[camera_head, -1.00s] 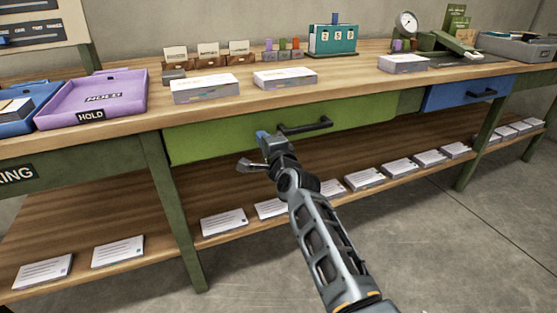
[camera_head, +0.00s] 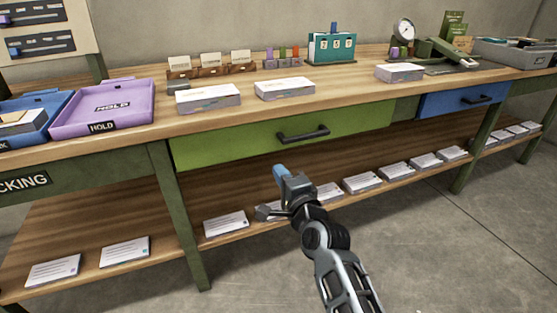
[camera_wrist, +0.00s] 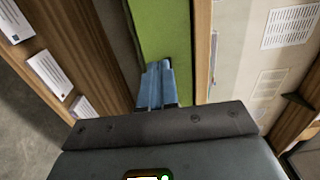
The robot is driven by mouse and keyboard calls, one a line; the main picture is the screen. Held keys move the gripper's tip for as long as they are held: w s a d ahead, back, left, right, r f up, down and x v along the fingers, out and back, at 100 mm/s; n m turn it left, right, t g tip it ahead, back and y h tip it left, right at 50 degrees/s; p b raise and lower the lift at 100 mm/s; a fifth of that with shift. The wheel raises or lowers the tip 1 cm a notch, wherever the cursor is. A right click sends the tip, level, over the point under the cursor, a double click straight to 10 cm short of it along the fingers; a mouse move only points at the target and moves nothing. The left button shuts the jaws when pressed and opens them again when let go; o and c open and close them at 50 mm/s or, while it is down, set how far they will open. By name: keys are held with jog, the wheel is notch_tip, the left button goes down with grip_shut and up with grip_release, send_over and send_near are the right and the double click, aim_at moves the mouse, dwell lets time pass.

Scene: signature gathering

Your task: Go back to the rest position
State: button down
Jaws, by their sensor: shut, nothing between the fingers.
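My gripper (camera_head: 279,172) is in front of the workbench, below the green drawer (camera_head: 235,146) and its black handle (camera_head: 303,134). It is apart from the handle and holds nothing. The green drawer looks closed, flush under the bench top. In the wrist view the blue fingertips (camera_wrist: 157,82) are together, pointing at the green drawer front (camera_wrist: 165,35). The handle does not show in the wrist view.
A blue drawer (camera_head: 450,102) is at right. The lower shelf (camera_head: 185,220) holds several white packs. The grey floor (camera_head: 440,240) is open in front.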

jog(key=s+d+f+n+h, duration=0.15)
jog(key=s+d+f, duration=0.3)
jog(key=s, duration=0.65)
jog(key=s+d+f+n+g+h, duration=0.1)
jog(key=s+d+f+n, duration=0.3)
jog(key=s, duration=0.6)
jog(key=s+d+f+n+h, duration=0.25)
jog(key=s+d, duration=0.35)
jog(key=s, duration=0.5)
jog(key=s+d+r+n, duration=0.15)
jog(key=s+r, duration=0.25)
jog(key=s, duration=0.4)
jog(key=s+r+n+g, duration=0.1)
jog(key=s+r+n, duration=0.2)
jog(key=s+r, duration=0.35)
jog(key=s+d+r+n, duration=0.1)
jog(key=s+r+n, duration=0.1)
jog(key=s, duration=0.8)
notch_tip(320, 180, up, 18)
jog(key=p, duration=1.8)
jog(key=shift+a+r+h, duration=0.15)
jog(key=shift+r+h, duration=0.05)
jog(key=shift+h, duration=0.1)
